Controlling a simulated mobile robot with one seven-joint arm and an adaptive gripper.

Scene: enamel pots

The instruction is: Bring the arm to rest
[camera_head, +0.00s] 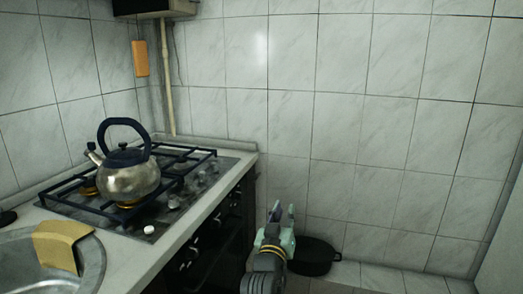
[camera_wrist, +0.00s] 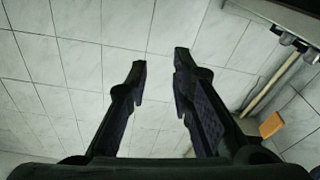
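My gripper (camera_head: 281,212) is at the lower middle of the head view, in front of the tiled wall and right of the stove. Its fingers point up. In the wrist view my gripper (camera_wrist: 160,67) shows two dark fingers spread apart, with only wall tiles between them. It is open and empty, and its fingertips touch nothing that I can see.
A steel kettle (camera_head: 128,178) stands on the gas stove (camera_head: 200,186) at left. A tan object (camera_head: 60,246) lies over the sink (camera_head: 22,270). A dark pot (camera_head: 316,256) sits low behind my arm. The tiled wall (camera_head: 400,130) has free room in front.

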